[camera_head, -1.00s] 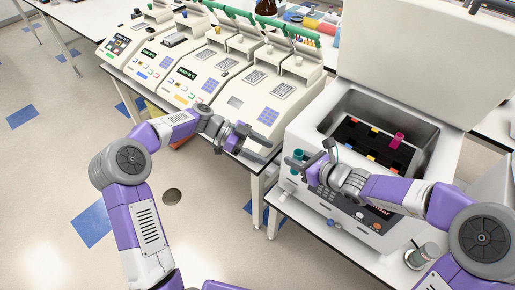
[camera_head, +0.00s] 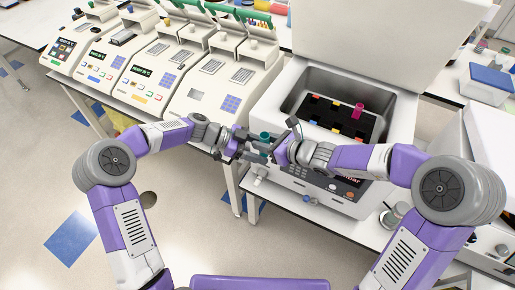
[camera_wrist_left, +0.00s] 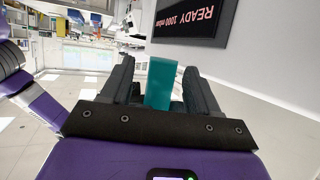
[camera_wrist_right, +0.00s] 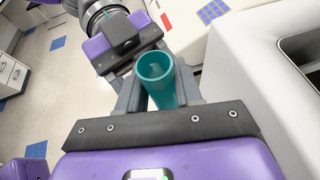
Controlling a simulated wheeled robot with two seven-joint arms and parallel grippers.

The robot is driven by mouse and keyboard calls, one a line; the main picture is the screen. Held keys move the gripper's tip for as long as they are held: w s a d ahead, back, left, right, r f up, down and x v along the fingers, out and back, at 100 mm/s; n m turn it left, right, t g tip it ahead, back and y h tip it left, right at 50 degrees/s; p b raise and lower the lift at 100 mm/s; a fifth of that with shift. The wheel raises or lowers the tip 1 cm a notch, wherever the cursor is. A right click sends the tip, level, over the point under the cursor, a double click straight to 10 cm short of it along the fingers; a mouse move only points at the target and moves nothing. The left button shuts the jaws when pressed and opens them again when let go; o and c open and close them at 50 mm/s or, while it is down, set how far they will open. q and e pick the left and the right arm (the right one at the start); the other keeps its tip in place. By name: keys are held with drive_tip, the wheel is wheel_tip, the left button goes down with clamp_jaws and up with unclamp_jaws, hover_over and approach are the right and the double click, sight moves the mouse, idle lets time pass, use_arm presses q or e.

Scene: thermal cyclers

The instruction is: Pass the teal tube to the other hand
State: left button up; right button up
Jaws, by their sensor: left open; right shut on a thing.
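The teal tube (camera_head: 264,136) is held upright, open end up, in front of the white bath machine. My right gripper (camera_head: 272,151) is shut on it; in the right wrist view the tube (camera_wrist_right: 157,78) stands between the fingers with its open mouth showing. My left gripper (camera_head: 252,150) is open and has come up from the left, meeting the right gripper at the tube. In the left wrist view the tube (camera_wrist_left: 162,86) lies between the two spread fingers, nearer the right finger. Whether a left finger touches it I cannot tell.
The white machine (camera_head: 312,190) has an open lid and a dark rack holding a magenta tube (camera_head: 359,110). Several thermal cyclers (camera_head: 212,90) line the bench to the left. A small jar (camera_head: 392,216) stands on the bench near my right arm. The floor in front is clear.

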use_arm(q)
drive_tip(key=c, duration=0.9)
clamp_jaws()
use_arm(e)
drive_tip(key=o, duration=1.1)
drive_tip(key=shift+s+a, duration=0.1)
